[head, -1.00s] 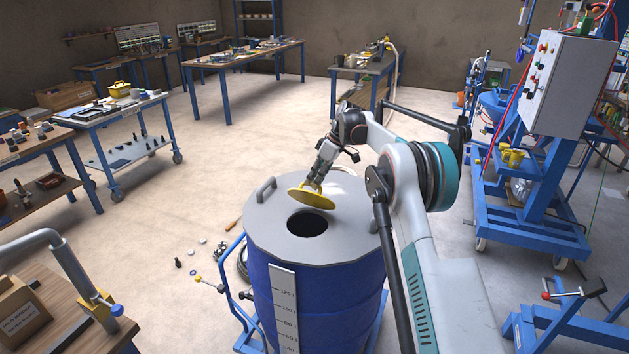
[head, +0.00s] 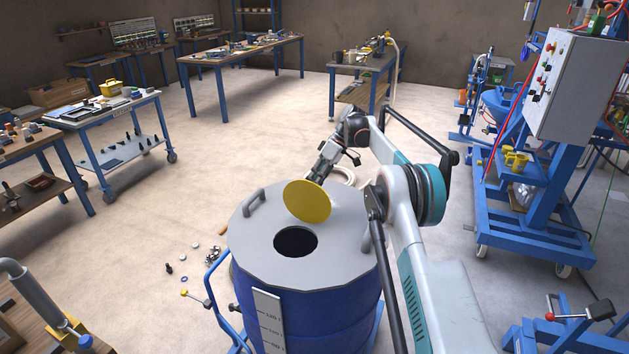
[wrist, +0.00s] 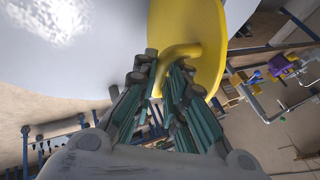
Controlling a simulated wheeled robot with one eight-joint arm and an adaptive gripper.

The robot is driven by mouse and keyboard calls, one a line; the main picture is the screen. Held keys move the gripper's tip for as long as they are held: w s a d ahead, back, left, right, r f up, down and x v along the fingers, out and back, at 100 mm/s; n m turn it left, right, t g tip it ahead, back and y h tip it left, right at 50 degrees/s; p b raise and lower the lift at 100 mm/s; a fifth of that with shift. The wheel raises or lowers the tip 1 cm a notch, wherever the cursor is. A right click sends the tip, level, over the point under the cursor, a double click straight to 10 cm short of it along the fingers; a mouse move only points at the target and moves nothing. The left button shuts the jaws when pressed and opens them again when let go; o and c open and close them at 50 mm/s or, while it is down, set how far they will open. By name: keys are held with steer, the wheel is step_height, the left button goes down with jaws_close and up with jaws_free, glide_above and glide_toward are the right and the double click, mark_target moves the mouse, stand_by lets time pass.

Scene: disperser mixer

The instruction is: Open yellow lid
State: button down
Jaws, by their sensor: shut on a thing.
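The yellow lid (head: 308,202) is a round disc, tilted steeply, behind and right of the dark round hole (head: 296,242) in the grey drum top (head: 345,255). The hole is uncovered. My gripper (head: 327,168) is behind the lid in the head view, and the lid hides its fingertips there. In the wrist view my gripper (wrist: 165,85) is shut on the handle (wrist: 180,50) of the yellow lid (wrist: 205,30). Whether the lid's lower edge touches the drum top cannot be told.
The blue drum (head: 315,310) stands on the floor. A grey handle (head: 253,202) rises from the left of its top. A bench (head: 30,335) is at lower left, and a blue machine frame (head: 530,235) stands at right.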

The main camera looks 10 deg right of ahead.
steer(key=shift+s+d+f, duration=0.1)
steer(key=shift+d+f, duration=0.15)
steer(key=shift+f, duration=0.15)
steer(key=c, duration=1.8)
jaws_free()
steer(key=shift+c, duration=0.2)
steer(key=shift+o, duration=0.9)
steer(key=shift+d+f, duration=0.1)
steer(key=shift+r, duration=0.3)
step_height(320, 180, up, 10)
steer(key=shift+f, duration=0.1)
